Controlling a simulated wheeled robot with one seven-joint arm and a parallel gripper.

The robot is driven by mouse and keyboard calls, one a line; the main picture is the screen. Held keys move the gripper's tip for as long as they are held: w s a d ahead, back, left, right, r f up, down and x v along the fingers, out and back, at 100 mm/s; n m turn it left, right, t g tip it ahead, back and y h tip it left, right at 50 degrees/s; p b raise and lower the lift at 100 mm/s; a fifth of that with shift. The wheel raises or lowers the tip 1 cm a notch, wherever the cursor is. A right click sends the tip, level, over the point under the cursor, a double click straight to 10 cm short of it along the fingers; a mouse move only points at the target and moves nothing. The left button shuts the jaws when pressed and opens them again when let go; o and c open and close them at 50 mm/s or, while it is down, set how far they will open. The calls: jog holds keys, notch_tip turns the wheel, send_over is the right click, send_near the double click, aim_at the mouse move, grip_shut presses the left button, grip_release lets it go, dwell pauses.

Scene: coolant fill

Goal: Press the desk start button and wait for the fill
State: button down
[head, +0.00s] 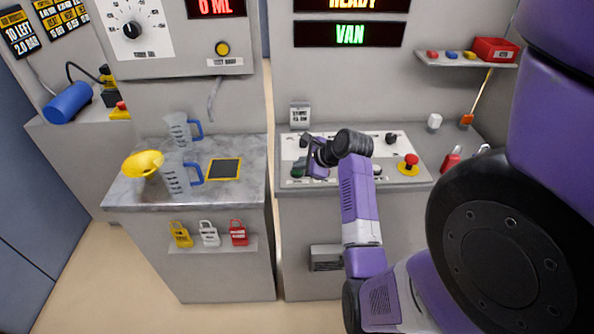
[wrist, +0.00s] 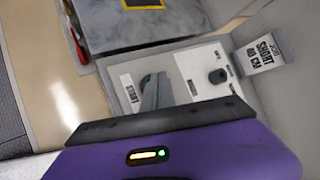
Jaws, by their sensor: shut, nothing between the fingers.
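The desk start button (head: 297,171) is a small green button at the left of the white control panel (head: 290,146) on the right-hand desk. The upper right display (head: 350,4) reads READY, the one below (head: 350,34) reads VAN, and the left red display (head: 216,7) reads 0 ML.
The left counter holds two clear jugs with blue handles (head: 178,178), a yellow funnel (head: 143,163) and a dark yellow-edged pad (head: 224,169). A red stop button (head: 410,161) sits right of my arm. A small sign (head: 299,113) stands behind the panel.

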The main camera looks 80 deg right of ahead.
aim_at(299, 173)
jog(key=shift+f, duration=0.15)
dwell(0.4)
jog(key=shift+r+p, duration=0.95)
jog(key=shift+p, duration=0.3)
notch_tip(299, 173, up, 3)
jog(key=p, duration=0.3)
jog(key=shift+r, duration=1)
